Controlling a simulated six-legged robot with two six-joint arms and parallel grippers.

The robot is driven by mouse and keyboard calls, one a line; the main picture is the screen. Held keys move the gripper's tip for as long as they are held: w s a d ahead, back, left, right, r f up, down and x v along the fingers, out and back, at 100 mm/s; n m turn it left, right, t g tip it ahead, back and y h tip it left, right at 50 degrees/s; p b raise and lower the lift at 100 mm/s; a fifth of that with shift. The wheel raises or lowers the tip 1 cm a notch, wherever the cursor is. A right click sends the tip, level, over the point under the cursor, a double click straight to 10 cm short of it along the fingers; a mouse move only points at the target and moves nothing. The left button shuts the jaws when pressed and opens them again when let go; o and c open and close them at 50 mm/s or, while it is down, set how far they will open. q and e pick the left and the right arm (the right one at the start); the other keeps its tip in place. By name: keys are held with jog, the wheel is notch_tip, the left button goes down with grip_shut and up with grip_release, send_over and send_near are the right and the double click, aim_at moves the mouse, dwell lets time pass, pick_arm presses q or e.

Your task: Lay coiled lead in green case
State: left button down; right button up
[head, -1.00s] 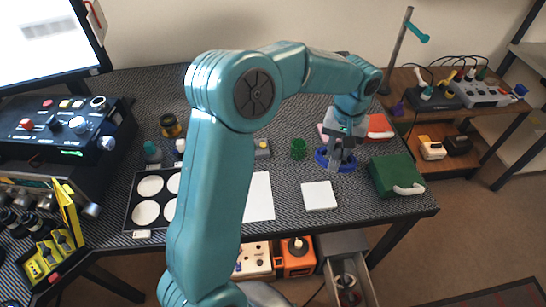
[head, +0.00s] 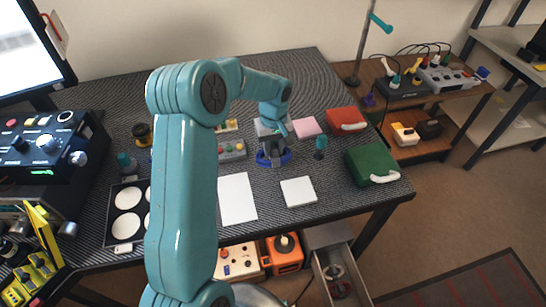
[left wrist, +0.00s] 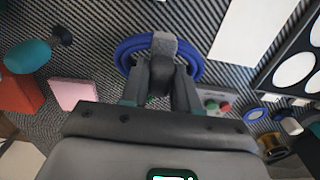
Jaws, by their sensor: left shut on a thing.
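The coiled lead (head: 284,157) is a blue ring, held by my left gripper (head: 270,150) over the middle of the bench. In the left wrist view the blue coil (left wrist: 127,52) spreads to both sides of the shut fingers (left wrist: 163,62). I cannot tell how far it is above the bench top. The green case (head: 368,161), with a white handle on its front, sits at the bench's right edge, to the right of the gripper and apart from it. The case looks closed. My right gripper is not in view.
A white square pad (head: 298,191) and white sheet (head: 237,198) lie in front. A teal-topped tool (head: 320,145) stands between coil and green case. A pink block (head: 306,126) and red case (head: 346,119) lie behind. A drawer (head: 335,265) is open below.

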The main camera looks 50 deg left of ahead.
aim_at(274, 158)
pick_arm(q)
jog(key=shift+f, duration=2.4)
jog(key=shift+f, duration=0.25)
jog(key=c, duration=0.8)
grip_release()
jog(key=shift+c, duration=0.2)
jog(key=shift+r, duration=0.1)
jog(key=shift+r, duration=0.1)
